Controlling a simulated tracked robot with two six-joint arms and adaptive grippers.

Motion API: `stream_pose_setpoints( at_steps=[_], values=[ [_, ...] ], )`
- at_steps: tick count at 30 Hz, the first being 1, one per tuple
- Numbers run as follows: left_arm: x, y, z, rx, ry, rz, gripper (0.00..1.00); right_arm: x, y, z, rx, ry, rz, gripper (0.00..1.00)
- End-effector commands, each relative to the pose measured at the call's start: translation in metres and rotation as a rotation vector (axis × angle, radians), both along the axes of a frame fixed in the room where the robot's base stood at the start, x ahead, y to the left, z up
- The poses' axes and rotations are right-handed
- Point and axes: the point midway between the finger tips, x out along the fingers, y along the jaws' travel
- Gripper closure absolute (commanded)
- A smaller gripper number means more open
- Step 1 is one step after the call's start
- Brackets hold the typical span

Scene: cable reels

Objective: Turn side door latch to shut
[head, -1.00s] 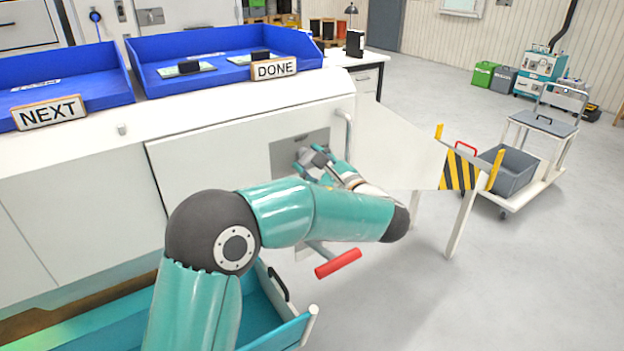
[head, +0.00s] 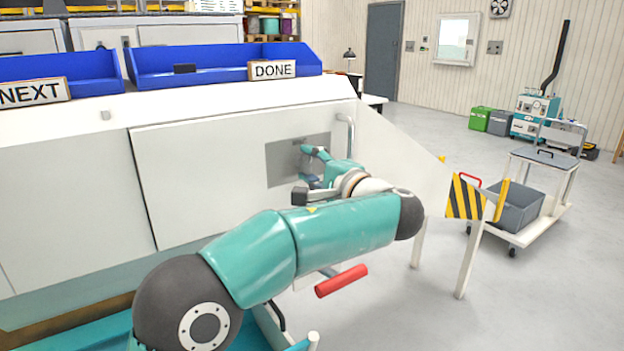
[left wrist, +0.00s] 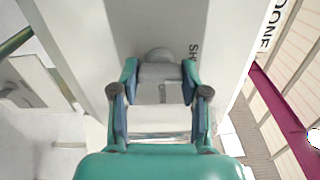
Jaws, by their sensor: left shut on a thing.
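The side door (head: 215,180) is a pale panel in the front of the white cabinet, with a grey latch plate (head: 283,165) near its upper right corner. My left gripper (head: 310,168) is at this plate, shut on the latch. In the head view its fingers sit one above the other and mostly hide the latch. In the left wrist view the gripper (left wrist: 160,88) has a finger on each side of the pale grey latch handle (left wrist: 158,73). Part of a label reading "SH" shows to its right; the rest is hidden. My right gripper is not in view.
An upright bar handle (head: 345,135) stands right of the plate. A red-gripped lever (head: 341,281) juts out below my forearm. Blue trays (head: 215,77) with NEXT and DONE signs stand on top.

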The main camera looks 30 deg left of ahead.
Motion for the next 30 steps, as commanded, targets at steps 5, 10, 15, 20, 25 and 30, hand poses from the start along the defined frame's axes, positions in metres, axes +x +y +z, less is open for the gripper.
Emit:
stream_pose_setpoints(
  at_steps=[5, 10, 15, 20, 25, 30],
  values=[
    [-0.0012, 0.0011, -0.0057, -0.033, -0.061, 0.009, 0.9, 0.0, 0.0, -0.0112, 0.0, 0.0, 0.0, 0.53],
    [-0.0013, 0.0013, -0.0047, -0.046, -0.09, 0.01, 0.9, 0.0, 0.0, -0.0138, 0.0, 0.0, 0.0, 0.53],
    [-0.0013, 0.0013, -0.0043, -0.05, -0.097, 0.01, 0.9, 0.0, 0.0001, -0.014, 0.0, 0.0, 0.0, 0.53],
    [-0.0013, 0.0014, -0.0044, -0.049, -0.098, 0.011, 0.9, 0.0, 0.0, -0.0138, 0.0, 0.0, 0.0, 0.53],
    [-0.0012, 0.0014, -0.0045, -0.05, -0.097, 0.01, 0.43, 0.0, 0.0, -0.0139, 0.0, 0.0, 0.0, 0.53],
    [-0.0008, 0.001, -0.0031, -0.047, -0.099, 0.006, 0.3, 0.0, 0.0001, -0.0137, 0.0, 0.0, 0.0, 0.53]
  ],
)
